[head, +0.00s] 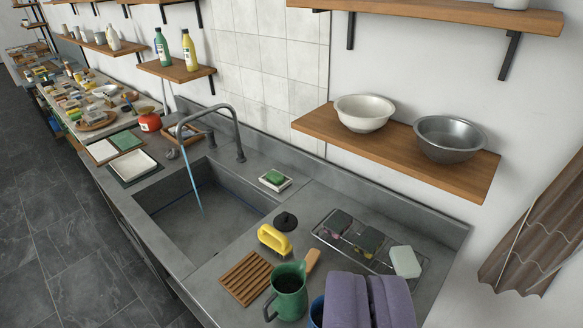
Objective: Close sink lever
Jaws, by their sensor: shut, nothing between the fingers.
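The grey sink (230,195) is set into a grey counter, left of centre. A dark gooseneck faucet (238,130) rises at its back edge and arches left over the basin. A thin blue stream of water (193,180) runs from its spout into the basin. A short dark lever-like part (209,134) shows behind the arch near the faucet's base. It is small, and I cannot tell its exact position. My gripper does not show in this view.
A yellow-handled brush (274,239), wooden slatted rack (245,278), green jug (289,291), purple cloths (368,302) and wire rack (345,245) crowd the near counter. A shelf (400,148) with two bowls overhangs the right. Open floor (60,230) lies left.

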